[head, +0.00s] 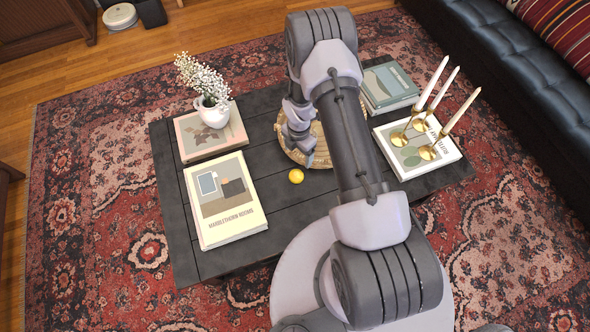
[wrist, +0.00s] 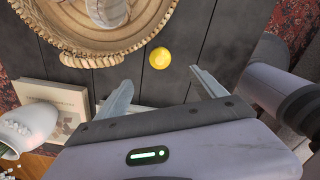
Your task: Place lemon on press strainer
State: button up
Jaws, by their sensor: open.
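The yellow lemon (head: 296,176) lies on the dark slatted coffee table (head: 285,210), just in front of the round woven tray. In the wrist view the lemon (wrist: 159,58) sits beside the tray rim, beyond and roughly between my fingertips. My gripper (wrist: 163,88) is open and empty; in the head view my gripper (head: 300,150) hangs over the tray's left part. A clear, ribbed glass-like object (wrist: 108,12) stands in the tray, cut off by the frame's top edge. I cannot tell whether it is the press; no strainer is clearly visible. My arm hides much of the tray in the head view.
The woven tray (wrist: 130,47) has a raised rim and rope handle. Books with a white flower vase (head: 213,111) and a large book (head: 225,205) lie left. Right are stacked books (head: 388,84) and a book with brass candle holders (head: 428,152). Table front-centre is clear.

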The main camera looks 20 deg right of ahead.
jog(key=b, duration=0.4)
send_over(296, 174)
jog(key=f, duration=1)
jog(key=shift+d+f, duration=0.2)
jog(key=shift+d, duration=0.1)
jog(key=f+b, duration=0.2)
jog(key=f, duration=0.1)
jog(key=f+b, duration=0.1)
jog(key=f, duration=0.1)
jog(key=shift+a+f, duration=0.2)
jog(key=shift+a, duration=0.1)
jog(key=shift+r, duration=0.15)
